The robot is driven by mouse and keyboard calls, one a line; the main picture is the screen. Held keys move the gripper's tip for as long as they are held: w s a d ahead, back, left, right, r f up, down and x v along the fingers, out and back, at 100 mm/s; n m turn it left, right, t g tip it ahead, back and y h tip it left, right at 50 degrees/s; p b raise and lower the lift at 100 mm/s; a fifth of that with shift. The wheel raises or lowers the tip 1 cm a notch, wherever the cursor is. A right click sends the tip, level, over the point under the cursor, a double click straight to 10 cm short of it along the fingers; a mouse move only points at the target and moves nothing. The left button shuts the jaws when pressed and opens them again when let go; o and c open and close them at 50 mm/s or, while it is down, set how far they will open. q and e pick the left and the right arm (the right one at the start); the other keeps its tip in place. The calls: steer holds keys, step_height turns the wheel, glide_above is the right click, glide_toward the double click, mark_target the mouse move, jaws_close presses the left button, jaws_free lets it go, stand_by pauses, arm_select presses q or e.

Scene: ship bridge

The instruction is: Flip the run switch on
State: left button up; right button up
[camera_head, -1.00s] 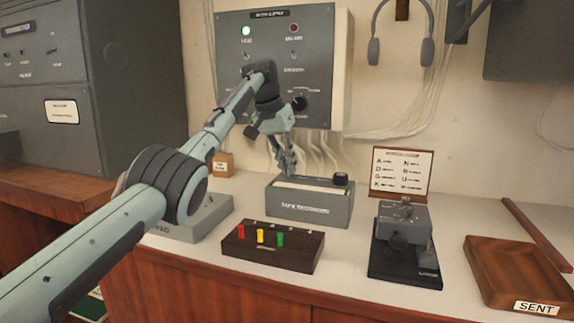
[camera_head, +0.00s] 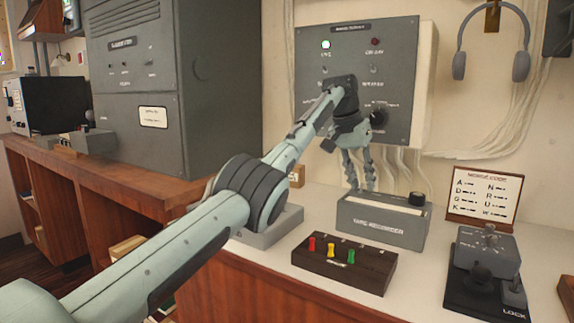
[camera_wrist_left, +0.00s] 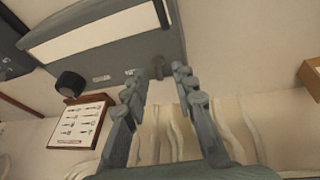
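The grey tape recorder (camera_head: 383,228) stands on the counter, with a pale strip and a black knob on top. In the left wrist view its grey top (camera_wrist_left: 100,50) fills the upper part. A small dark lever, which looks like the run switch (camera_wrist_left: 158,67), is on it by small labels. My left gripper (camera_head: 359,188) points down at the recorder's rear left top. In the wrist view the left gripper's fingertips (camera_wrist_left: 158,73) are apart, with the lever between or just beyond them; contact cannot be told. The switch is hidden in the head view. My right gripper is not in view.
A dark box with red, yellow and green levers (camera_head: 343,264) stands in front of the recorder. A Morse key (camera_head: 486,265) and a code card (camera_head: 483,195) are to the right. A grey wall panel (camera_head: 358,75) with lamps and hanging cables is behind my arm.

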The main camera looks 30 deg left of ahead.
arm_select(q)
steer(key=shift+s+f+t, duration=0.1)
steer(key=shift+s+t, duration=0.05)
steer(key=shift+t, duration=0.15)
